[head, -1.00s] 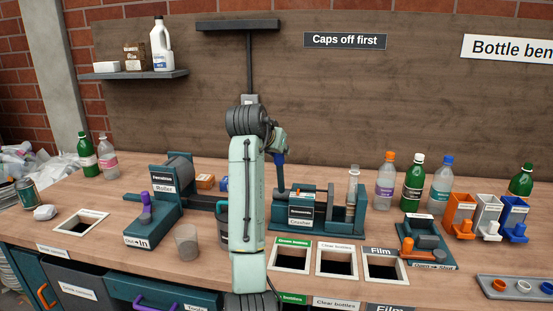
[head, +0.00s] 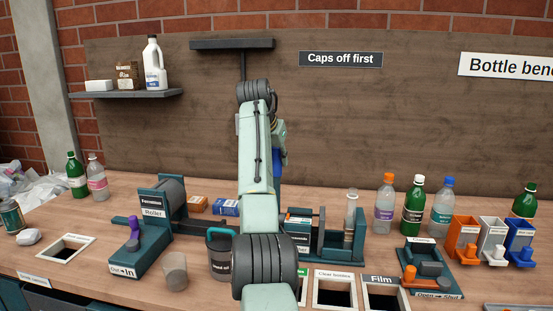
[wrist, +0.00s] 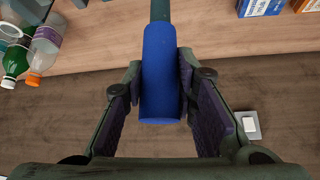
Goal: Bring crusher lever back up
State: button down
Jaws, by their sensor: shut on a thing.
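The crusher (head: 330,245) is a teal machine with a labelled front, standing on the bench right of my arm and partly hidden behind it. Its lever has a blue grip (head: 277,172), which stands roughly upright at the crusher's left side; its lower part is hidden by my arm. In the wrist view the blue grip (wrist: 160,55) lies between the two dark finger pads, with its grey-green shaft running out at the top. My gripper (wrist: 160,88) is shut on this grip. In the head view my gripper (head: 280,150) is mostly hidden behind my own arm.
The roller (head: 153,235) stands left of my arm, with a grey cup (head: 174,271) and a dark teal-rimmed container (head: 220,255) in front. Bottles (head: 413,205) line the back right.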

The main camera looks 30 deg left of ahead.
jog(key=shift+w+r, duration=0.1)
jog(key=shift+w, duration=0.05)
jog(key=c, duration=1.7)
grip_release()
jog(key=shift+o, duration=1.2)
jog(key=shift+w, duration=0.15)
jog(key=shift+o, duration=0.8)
jog(key=v, duration=1.2)
jog(key=shift+a, duration=0.1)
